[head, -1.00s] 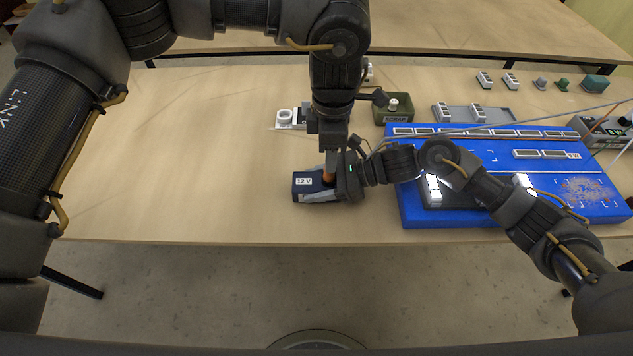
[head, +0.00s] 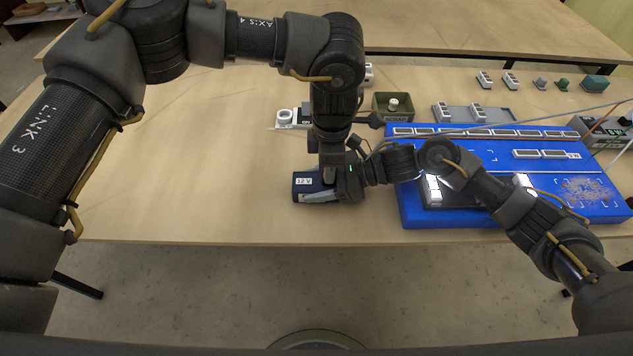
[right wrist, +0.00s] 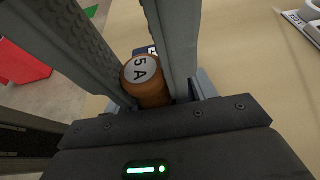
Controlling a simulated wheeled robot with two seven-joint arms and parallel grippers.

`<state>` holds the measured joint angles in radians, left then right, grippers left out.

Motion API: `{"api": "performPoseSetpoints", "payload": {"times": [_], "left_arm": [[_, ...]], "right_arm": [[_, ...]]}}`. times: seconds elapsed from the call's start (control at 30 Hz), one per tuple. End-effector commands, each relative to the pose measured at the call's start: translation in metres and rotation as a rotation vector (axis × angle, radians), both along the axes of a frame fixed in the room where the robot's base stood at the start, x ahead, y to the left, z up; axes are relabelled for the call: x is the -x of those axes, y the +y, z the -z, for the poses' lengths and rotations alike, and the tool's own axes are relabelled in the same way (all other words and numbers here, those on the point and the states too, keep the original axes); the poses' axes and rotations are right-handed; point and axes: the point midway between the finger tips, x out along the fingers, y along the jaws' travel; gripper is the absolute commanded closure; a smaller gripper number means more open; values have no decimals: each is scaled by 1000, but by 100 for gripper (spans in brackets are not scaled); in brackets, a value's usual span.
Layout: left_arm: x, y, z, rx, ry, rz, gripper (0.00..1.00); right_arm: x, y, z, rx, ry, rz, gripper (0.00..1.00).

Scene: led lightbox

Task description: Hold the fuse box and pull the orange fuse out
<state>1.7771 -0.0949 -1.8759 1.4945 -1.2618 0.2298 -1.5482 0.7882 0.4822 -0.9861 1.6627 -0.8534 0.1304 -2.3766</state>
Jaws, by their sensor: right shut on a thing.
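The dark blue fuse box (head: 302,184) with a white label sits at the table's front, left of the blue board. My left gripper (head: 326,186) comes straight down over the box. The fuse is hidden in the head view, and most of the box is hidden in the wrist view.
The blue board (head: 412,212) with white modules lies close on the right. A green scrap bin (head: 393,113), a white fixture (head: 285,118) and a grey tray (head: 500,114) stand behind. The table's left side is clear.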

Motion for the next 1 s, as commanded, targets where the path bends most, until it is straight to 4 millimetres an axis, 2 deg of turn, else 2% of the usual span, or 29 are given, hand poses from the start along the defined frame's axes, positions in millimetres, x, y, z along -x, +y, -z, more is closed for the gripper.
{"api": "performPoseSetpoints", "payload": {"times": [0.03,0.13,0.17,0.63,1.0], "left_arm": [[0,0,0,0,0,0,86],[0,0,0,0,-1,0,99],[0,0,0,0,-1,0,100],[0,0,-4,1,-1,0,100],[0,0,-22,0,-1,0,100]], "right_arm": [[0,0,0,-1,-1,0,71],[0,0,0,-1,-1,0,71],[0,0,0,-1,-1,0,71],[0,0,0,-1,0,0,71],[0,0,0,0,0,0,71]]}}
